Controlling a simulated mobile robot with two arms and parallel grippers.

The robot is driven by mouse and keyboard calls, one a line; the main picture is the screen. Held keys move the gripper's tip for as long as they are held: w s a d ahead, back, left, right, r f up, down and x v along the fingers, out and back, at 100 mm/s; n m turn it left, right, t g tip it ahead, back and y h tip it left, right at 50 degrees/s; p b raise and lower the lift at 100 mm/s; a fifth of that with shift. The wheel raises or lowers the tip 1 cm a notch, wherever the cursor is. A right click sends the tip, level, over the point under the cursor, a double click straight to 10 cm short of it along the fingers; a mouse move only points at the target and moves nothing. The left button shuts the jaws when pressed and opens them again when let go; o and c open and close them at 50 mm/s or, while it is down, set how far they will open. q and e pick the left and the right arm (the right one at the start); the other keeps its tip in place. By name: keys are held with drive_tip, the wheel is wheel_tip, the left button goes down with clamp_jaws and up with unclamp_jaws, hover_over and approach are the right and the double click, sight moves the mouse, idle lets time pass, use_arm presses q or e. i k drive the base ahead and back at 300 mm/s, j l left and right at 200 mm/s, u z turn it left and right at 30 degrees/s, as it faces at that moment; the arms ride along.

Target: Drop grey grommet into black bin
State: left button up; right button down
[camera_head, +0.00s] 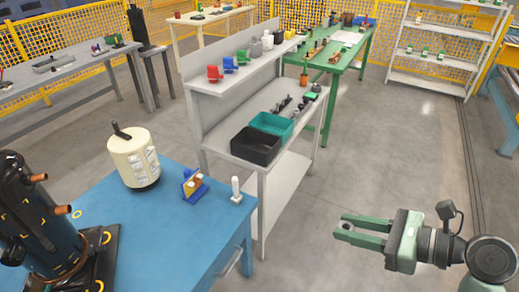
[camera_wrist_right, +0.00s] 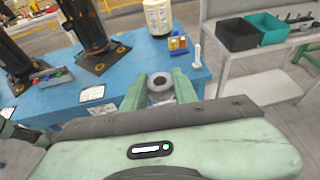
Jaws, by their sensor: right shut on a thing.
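My right gripper (camera_head: 345,229) is at the lower right of the head view, over the open floor. In the right wrist view its green fingers (camera_wrist_right: 160,88) are shut on the grey grommet (camera_wrist_right: 160,80), a ring with a dark hole. In the head view the grommet is a small grey patch between the fingertips. The black bin (camera_head: 255,145) stands on the grey workbench, left of and beyond the gripper; it also shows at the upper right of the right wrist view (camera_wrist_right: 238,34). The gripper is well apart from the bin.
A teal bin (camera_head: 271,124) stands beside the black bin on the grey workbench (camera_head: 216,146). A blue table (camera_head: 150,225) with a cream cylinder (camera_head: 134,158) and black compressor (camera_head: 35,215) is at left. Free floor (camera_head: 380,150) lies right of the bench.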

sight(255, 148)
drive_tip(key=i+l+u, duration=0.15)
drive_tip(key=i, duration=0.3)
drive_tip(key=i+l+u, duration=0.15)
drive_tip(key=i+l, duration=0.3)
drive_tip(key=u, duration=0.95)
